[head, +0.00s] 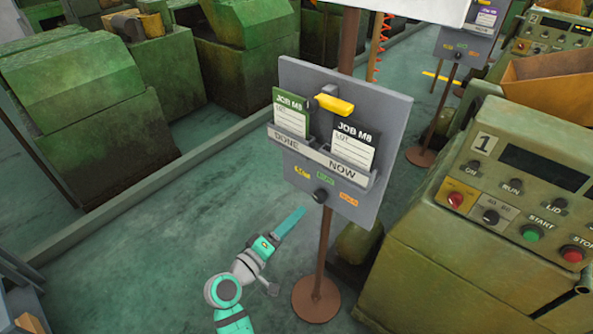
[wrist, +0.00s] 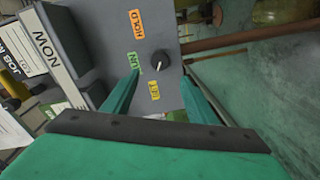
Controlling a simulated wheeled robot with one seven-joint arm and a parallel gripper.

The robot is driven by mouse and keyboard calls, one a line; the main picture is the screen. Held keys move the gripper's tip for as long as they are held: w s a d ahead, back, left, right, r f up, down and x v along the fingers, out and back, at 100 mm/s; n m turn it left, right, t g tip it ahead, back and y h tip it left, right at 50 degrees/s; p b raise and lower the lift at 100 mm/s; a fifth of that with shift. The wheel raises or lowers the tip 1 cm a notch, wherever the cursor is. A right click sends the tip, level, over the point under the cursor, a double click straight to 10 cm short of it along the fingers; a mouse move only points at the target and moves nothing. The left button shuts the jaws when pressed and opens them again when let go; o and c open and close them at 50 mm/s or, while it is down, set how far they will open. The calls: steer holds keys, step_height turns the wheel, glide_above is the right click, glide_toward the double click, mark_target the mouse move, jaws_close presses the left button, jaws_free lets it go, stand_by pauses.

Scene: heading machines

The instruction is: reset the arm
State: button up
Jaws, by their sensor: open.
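My gripper (head: 303,210) is at the end of my teal and grey arm, below and left of the knob on the grey job board (head: 385,110) in the head view. In the wrist view my gripper (wrist: 161,76) has its two teal fingers apart, with nothing held between them. The black knob (wrist: 160,61) shows beyond the gap between the fingertips; it also shows in the head view (head: 320,196). Orange HOLD, green RUN and yellow labels surround it. I cannot tell for sure where the knob points.
The board holds a green card (head: 291,112) in DONE and a black-topped card (head: 354,148) in NOW, with a yellow piece (head: 334,104) above. Its brown post stands on a round base (head: 316,298). A control panel (head: 520,190) is at right. Open floor lies left of my arm.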

steer(key=s+d+f+y, duration=0.1)
steer(key=s+f+y, duration=0.7)
steer(key=s+f, duration=0.95)
steer(key=s+d+r+m+y, duration=0.1)
steer(key=s+r+m, duration=0.2)
steer(key=s, duration=0.8)
steer(key=s+d+r+m+t, duration=0.1)
steer(key=s+d+r+m, duration=0.1)
steer(key=s+r+m, duration=0.2)
steer(key=s+r, duration=0.3)
steer(key=s, duration=0.4)
steer(key=shift+d+y, duration=0.2)
steer(key=shift+y, duration=0.2)
